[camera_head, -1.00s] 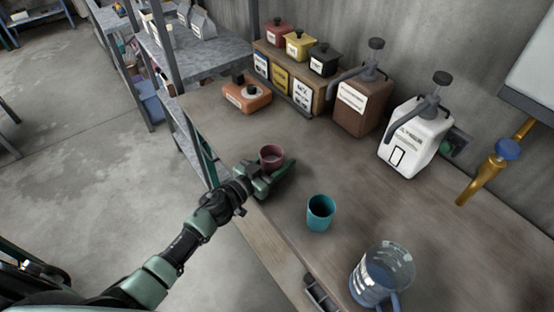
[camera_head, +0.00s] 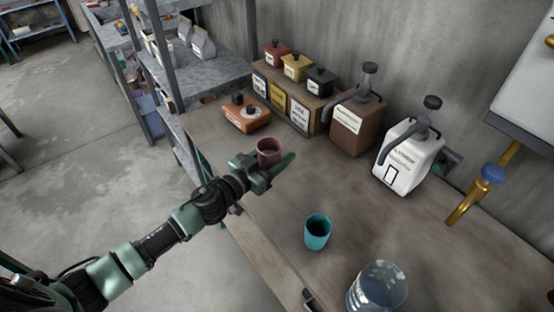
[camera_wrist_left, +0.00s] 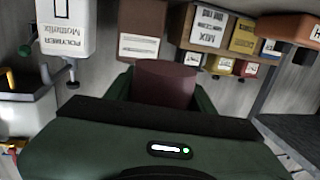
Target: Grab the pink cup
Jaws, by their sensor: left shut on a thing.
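The pink cup (camera_head: 269,149) is a dull dark-pink cup held upright between the fingers of my left gripper (camera_head: 266,165). In the head view it is near the left edge of the workbench, and I cannot tell surely whether its base is clear of the surface. In the left wrist view the cup (camera_wrist_left: 165,84) stands between the two green fingers, its lower part hidden by the gripper body. My left gripper is shut on it. My right gripper is not in view.
A teal cup (camera_head: 317,233) and a clear jug (camera_head: 378,289) stand on the workbench (camera_head: 400,235). An orange scale-like box (camera_head: 246,114), a brown dispenser (camera_head: 354,125) and a white dispenser (camera_head: 408,157) stand behind. A brass tap (camera_head: 467,203) is at right. The bench middle is clear.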

